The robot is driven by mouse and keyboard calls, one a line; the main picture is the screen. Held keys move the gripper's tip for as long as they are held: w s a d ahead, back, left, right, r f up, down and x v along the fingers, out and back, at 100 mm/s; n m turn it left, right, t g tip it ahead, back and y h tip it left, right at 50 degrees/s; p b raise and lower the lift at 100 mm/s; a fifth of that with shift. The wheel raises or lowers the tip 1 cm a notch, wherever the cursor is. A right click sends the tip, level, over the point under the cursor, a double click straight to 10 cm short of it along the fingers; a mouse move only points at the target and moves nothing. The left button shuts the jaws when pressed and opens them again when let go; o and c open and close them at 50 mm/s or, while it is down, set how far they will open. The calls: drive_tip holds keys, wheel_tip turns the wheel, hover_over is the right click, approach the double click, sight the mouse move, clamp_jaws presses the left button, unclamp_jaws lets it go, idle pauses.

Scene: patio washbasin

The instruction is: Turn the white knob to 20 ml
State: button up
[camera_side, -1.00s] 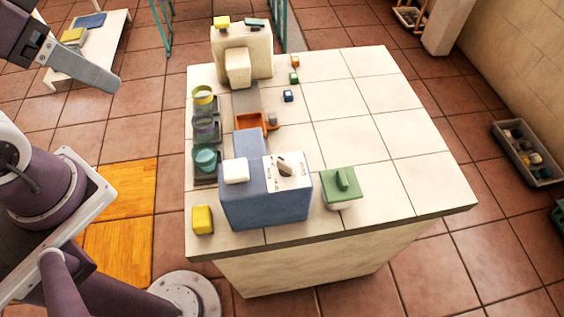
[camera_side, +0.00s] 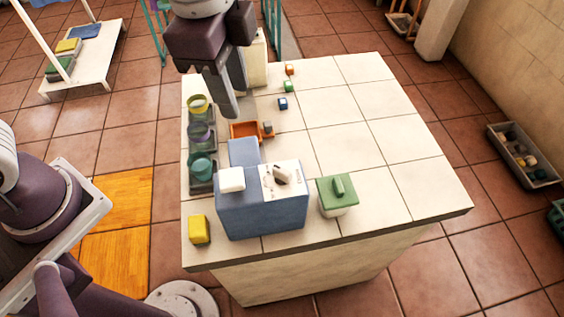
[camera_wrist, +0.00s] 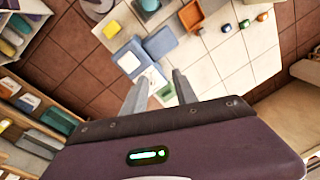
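A blue box (camera_side: 262,208) stands near the front left of the tiled counter. Its top carries a white dial plate (camera_side: 270,184) with a small knob (camera_side: 283,174), which looks dark on the side facing the side camera. The scale marks are too small to read. A white block (camera_side: 231,180) sits on the box's left part. My gripper (camera_side: 228,112) is in the air over the back left of the counter, beyond the box and apart from it. In the wrist view the blue box (camera_wrist: 130,57) is beyond my two fingers (camera_wrist: 160,86), which are spread and empty.
A green lidded pot (camera_side: 338,195) stands right of the box and a yellow block (camera_side: 199,230) left of it. Cups (camera_side: 201,168) line the left edge. An orange tray (camera_side: 243,131) lies behind the box. Small cubes (camera_side: 283,103) lie farther back. The counter's right half is clear.

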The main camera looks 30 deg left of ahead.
sight(282, 170)
drive_tip(key=d+f+m, duration=0.1)
drive_tip(key=d+f, duration=0.1)
drive_tip(key=d+f+m+g, duration=0.1)
drive_tip(key=d+f, duration=0.1)
drive_tip(key=d, duration=0.1)
drive_tip(key=d+f+m, duration=0.2)
drive_tip(key=shift+w+d, duration=0.2)
drive_tip(key=shift+d, duration=0.15)
wheel_tip(282, 170, down, 7)
drive_tip(key=shift+f, duration=0.1)
clamp_jaws()
